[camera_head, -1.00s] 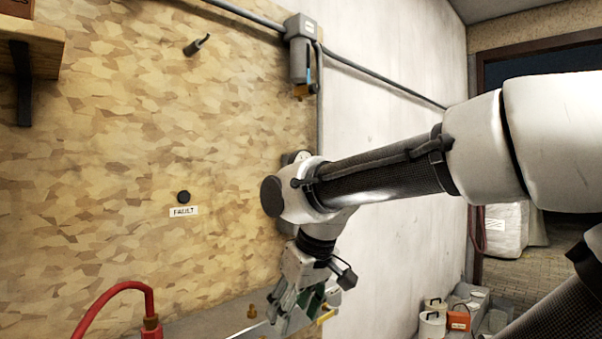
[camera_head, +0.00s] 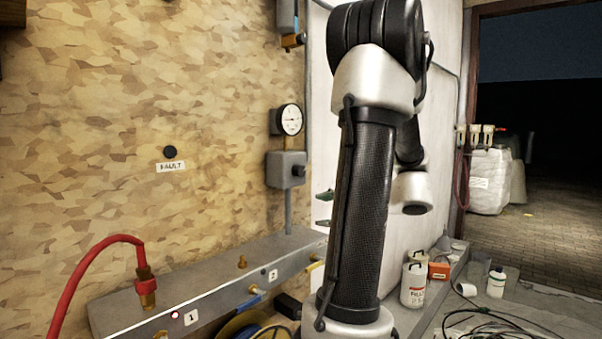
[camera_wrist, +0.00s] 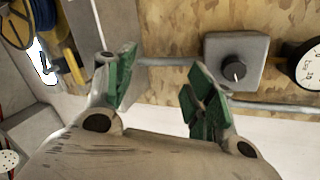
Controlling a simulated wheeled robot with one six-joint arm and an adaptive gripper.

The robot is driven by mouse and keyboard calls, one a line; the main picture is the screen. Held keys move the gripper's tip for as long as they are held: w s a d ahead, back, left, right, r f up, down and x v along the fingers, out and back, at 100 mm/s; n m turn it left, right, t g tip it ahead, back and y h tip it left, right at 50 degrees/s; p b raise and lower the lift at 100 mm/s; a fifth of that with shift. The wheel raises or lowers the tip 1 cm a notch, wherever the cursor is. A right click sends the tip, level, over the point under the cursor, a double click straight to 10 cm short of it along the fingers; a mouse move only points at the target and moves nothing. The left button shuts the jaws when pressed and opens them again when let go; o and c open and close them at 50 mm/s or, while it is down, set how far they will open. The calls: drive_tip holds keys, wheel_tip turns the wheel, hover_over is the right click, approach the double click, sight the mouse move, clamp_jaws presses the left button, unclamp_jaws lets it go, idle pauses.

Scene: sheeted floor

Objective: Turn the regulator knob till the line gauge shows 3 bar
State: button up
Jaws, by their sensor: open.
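The line gauge (camera_head: 290,119), a round white dial with a black rim, is on the wooden wall; its reading is too small to tell. Below it is a grey regulator box (camera_head: 284,163) with a black knob (camera_head: 299,171) on its right side. My gripper (camera_head: 325,209) is open and empty, right of and below the knob, its green-padded fingertips just showing past my arm. In the wrist view, the open gripper (camera_wrist: 160,64) is apart from the knob (camera_wrist: 233,70), which has a pale mark. The gauge (camera_wrist: 306,66) is cut off at the right edge there.
A grey manifold (camera_head: 215,272) with labels 1 and 2 runs below the regulator, a red hose (camera_head: 75,275) on its left end. A FAULT label (camera_head: 171,167) is on the wall.

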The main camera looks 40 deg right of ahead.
sight(302, 171)
drive_tip(key=w+d+r+t+h, duration=0.1)
drive_tip(key=w+d+r+t, duration=0.25)
drive_tip(key=r, duration=0.55)
drive_tip(key=shift+t, duration=0.25)
drive_tip(key=w, duration=0.3)
drive_tip(key=w+a, duration=0.1)
drive_tip(key=w, duration=0.4)
drive_tip(key=shift+w+a+f, duration=0.1)
drive_tip(key=shift+w+a, duration=0.05)
drive_tip(key=shift+w, duration=0.2)
drive_tip(key=shift+c, duration=0.3)
drive_tip(key=c, duration=0.9)
